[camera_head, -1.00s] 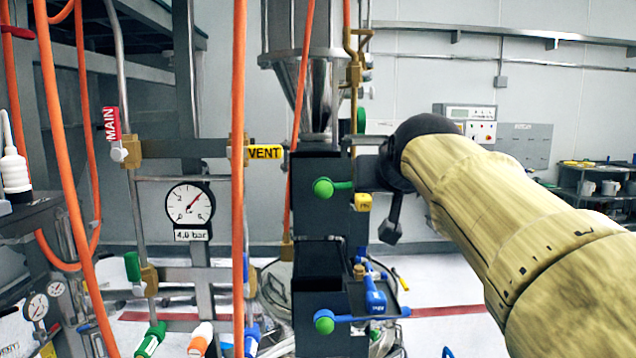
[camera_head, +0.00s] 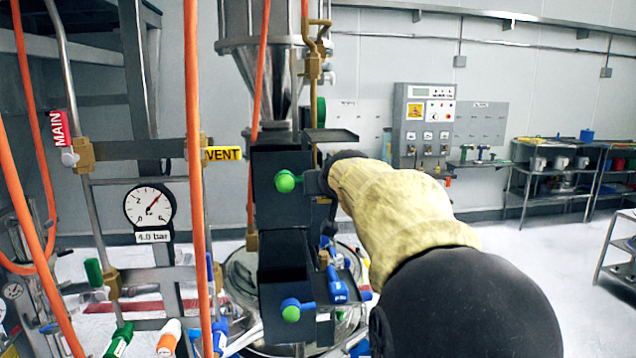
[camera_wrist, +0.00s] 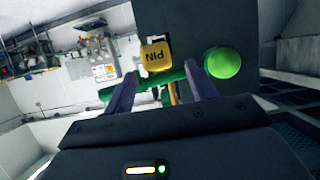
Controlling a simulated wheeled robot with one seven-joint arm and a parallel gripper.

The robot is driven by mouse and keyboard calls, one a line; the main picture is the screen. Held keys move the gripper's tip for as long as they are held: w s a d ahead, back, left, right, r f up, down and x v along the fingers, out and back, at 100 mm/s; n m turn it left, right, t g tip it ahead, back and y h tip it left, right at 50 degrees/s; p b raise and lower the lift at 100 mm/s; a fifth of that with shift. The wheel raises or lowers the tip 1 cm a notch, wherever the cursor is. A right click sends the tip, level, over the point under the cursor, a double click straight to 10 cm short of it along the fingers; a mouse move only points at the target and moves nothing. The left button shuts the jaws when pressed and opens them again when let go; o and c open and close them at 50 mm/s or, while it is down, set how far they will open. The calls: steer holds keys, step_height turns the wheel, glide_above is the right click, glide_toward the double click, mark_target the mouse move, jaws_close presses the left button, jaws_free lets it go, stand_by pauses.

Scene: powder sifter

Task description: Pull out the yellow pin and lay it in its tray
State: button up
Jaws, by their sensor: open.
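A yellow tag reading PIN (camera_wrist: 155,56) hangs in front of the dark block in the wrist view, just beyond my fingertips. A green rod (camera_wrist: 165,76) runs across there, with a green ball (camera_wrist: 223,62) to the right. My gripper (camera_wrist: 162,74) is open, its two fingers on either side of the tag's lower area, near the rod. I cannot tell whether they touch it. In the head view my wrist is against the right side of the upper dark block (camera_head: 272,200) and hides the tag. A dark, shallow tray-like ledge (camera_head: 332,136) sticks out above my wrist.
A lower dark block (camera_head: 285,270) carries a blue rod and blue tag (camera_head: 338,286). Orange hoses (camera_head: 196,200) hang to the left, near a pressure gauge (camera_head: 150,207). A control panel (camera_head: 424,125) and shelving (camera_head: 560,185) stand behind. Open floor lies to the right.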

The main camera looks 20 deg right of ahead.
steer(key=p+x, duration=0.1)
steer(key=x, duration=0.3)
steer(key=shift+w+d+f, duration=0.1)
steer(key=shift+w, duration=0.05)
steer(key=c, duration=1.1)
steer(key=shift+s+a, duration=0.2)
steer(key=shift+s, duration=0.3)
steer(key=shift+s+a+b, duration=0.2)
steer(key=shift+s+b, duration=0.25)
steer(key=shift+s, duration=0.2)
steer(key=shift+s+a+b, duration=0.2)
steer(key=shift+s+b, duration=0.2)
steer(key=shift+s, duration=0.25)
steer(key=shift+s, duration=0.45)
